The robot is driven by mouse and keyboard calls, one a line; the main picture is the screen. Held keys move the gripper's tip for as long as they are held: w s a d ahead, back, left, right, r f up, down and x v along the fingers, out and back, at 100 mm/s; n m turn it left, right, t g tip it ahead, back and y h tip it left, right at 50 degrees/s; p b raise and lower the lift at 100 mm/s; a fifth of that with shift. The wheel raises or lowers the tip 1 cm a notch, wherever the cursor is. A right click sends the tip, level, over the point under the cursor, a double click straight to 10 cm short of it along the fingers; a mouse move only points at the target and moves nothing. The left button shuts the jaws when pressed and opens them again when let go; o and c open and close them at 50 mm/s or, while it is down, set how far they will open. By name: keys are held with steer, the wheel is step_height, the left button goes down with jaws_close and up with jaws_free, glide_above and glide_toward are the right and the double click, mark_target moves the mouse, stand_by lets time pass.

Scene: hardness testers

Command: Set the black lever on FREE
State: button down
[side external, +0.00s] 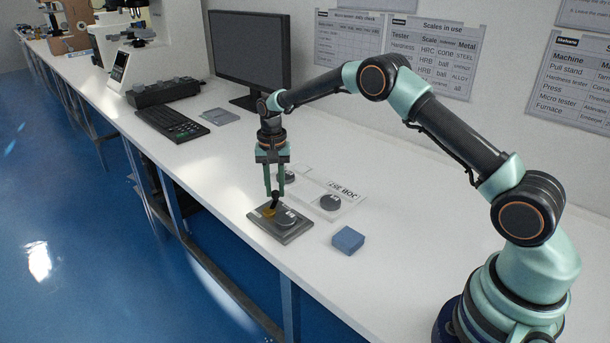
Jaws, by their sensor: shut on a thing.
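The black lever (275,200) stands up from a dark grey plate (293,236) near the front edge of the bench. My gripper (275,194) points straight down over the plate, and its green fingers are shut on the lever's upper end. An amber or brass-coloured patch (267,212) shows on the plate beside the lever's foot. A round grey piece (286,217) sits on the plate to the right of the lever. No FREE mark can be read at this size, so I cannot tell the lever's setting.
A blue block (348,240) lies right of the plate. Behind it a white labelled board (345,191) carries a dark disc (330,202); another disc (288,175) lies near my fingers. A keyboard (172,123) and monitor (249,50) stand further back. The bench's front edge is close.

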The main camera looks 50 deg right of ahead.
mark_target(277, 192)
steer(key=shift+s+d+r+m, duration=0.1)
steer(key=shift+m, duration=0.4)
steer(key=c, duration=0.7)
jaws_free()
steer(key=shift+s, duration=0.1)
steer(key=shift+r, duration=6.05)
